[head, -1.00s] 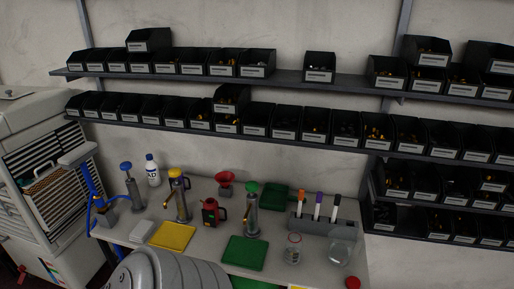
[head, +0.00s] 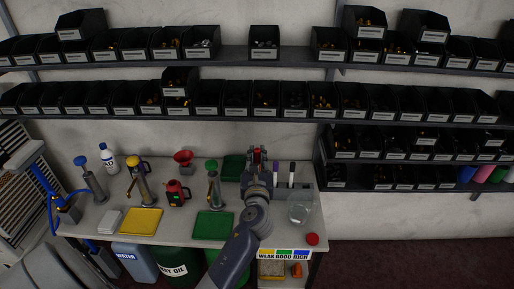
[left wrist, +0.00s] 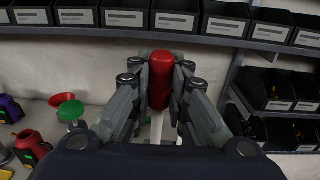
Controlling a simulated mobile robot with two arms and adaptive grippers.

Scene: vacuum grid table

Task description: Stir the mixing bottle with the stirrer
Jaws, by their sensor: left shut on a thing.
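My left gripper (head: 257,158) is raised in front of the marker rack at the right end of the bench. In the left wrist view, my left gripper (left wrist: 171,85) is shut on the stirrer (left wrist: 161,72), gripping its red handle. A thin white shaft runs down below the handle; its lower end is hidden. A clear round glass bottle (head: 300,213), which looks like the mixing bottle, stands open on the bench to the right of my left arm. A red cap (head: 312,239) lies in front of it. My right gripper is not in view.
A green-topped pump (head: 213,180), green mat (head: 214,225) and red can (head: 174,193) are left. Shelves of black bins (head: 207,98) hang above.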

